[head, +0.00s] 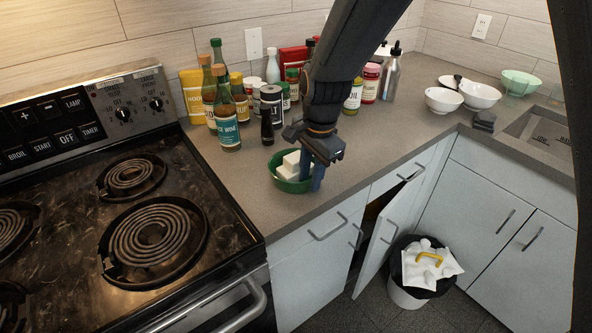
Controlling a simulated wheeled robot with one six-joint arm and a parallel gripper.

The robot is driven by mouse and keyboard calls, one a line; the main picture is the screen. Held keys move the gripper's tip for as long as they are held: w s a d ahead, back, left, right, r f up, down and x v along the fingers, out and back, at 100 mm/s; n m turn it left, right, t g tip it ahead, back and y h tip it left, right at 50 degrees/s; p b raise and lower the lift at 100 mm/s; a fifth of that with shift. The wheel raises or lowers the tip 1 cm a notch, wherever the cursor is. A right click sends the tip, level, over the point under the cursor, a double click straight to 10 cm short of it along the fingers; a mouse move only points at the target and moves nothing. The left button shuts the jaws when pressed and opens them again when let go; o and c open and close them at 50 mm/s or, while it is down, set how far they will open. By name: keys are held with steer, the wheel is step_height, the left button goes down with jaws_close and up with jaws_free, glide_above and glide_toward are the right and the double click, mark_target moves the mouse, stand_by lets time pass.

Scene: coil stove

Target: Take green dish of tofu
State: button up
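The green dish (279,184) sits on the grey counter near its front edge, right of the stove. White blocks of tofu (290,163) lie in it. My gripper (311,178) points down at the dish's right side, with its fingers at the rim. One finger seems to be inside the dish and the other outside it. I cannot tell whether the fingers press on the rim or stand clear of it. The right part of the dish is hidden behind the gripper.
Several bottles and jars, including a teal-labelled bottle (227,131), stand behind the dish. The coil stove (185,185) is to the left. White bowls (443,101) stand at the back right. A cabinet door (385,235) hangs open below, beside a trash bin (405,297).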

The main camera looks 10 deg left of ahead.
steer(key=shift+f, duration=0.9)
jaws_close()
steer(key=shift+w, duration=0.1)
steer(key=shift+r, duration=0.15)
